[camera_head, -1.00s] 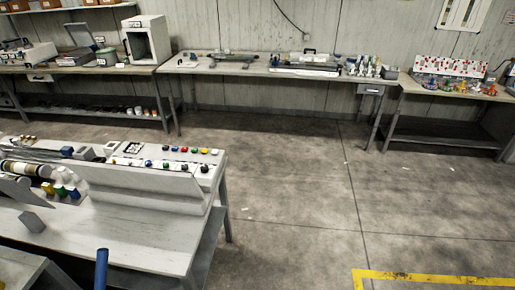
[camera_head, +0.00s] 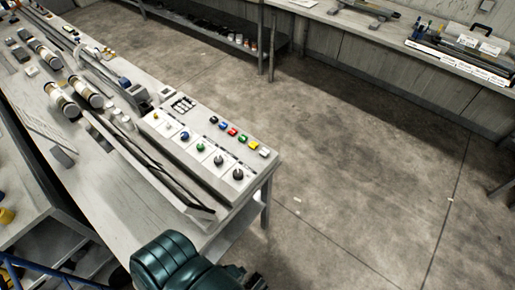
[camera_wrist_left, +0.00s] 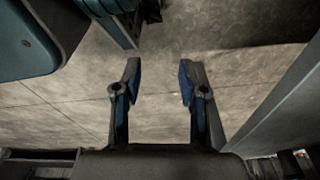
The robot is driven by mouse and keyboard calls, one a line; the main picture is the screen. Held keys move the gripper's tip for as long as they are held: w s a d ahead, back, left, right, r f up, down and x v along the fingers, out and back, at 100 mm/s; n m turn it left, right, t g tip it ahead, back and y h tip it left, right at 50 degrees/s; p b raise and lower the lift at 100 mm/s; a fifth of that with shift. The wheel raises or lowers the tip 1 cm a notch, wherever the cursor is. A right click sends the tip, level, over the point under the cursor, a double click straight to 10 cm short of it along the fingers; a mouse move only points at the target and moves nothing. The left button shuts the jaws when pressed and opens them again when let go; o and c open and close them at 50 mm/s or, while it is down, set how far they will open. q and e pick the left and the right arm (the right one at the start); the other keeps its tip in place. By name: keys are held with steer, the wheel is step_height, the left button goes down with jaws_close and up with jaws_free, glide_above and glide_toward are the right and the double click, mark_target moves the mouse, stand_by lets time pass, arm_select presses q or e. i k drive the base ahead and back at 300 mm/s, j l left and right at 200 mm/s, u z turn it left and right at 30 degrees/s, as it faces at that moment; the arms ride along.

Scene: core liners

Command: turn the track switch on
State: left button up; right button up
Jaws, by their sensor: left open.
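The control panel (camera_head: 205,150) on the near bench carries a row of colored buttons and a row of knobs on white plates. The labels are too small to read, so I cannot tell which one is the track switch. My left gripper (camera_wrist_left: 160,85) is open and empty in the left wrist view, with bare floor behind its fingers. No control is between the fingers. My right gripper is not in view.
A long slanted panel (camera_head: 140,165) stands along the front of the controls. A back bench (camera_head: 390,40) holds tools and a white box.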

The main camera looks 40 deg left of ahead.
mark_target(237, 173)
steer(key=i+u, duration=0.4)
steer(key=i+l+u, duration=0.2)
steer(key=u, duration=0.2)
steer(key=i+l+u, duration=0.3)
steer(key=u, duration=0.15)
steer(key=i+l+u, duration=0.25)
steer(key=u, duration=0.15)
steer(key=l, duration=0.1)
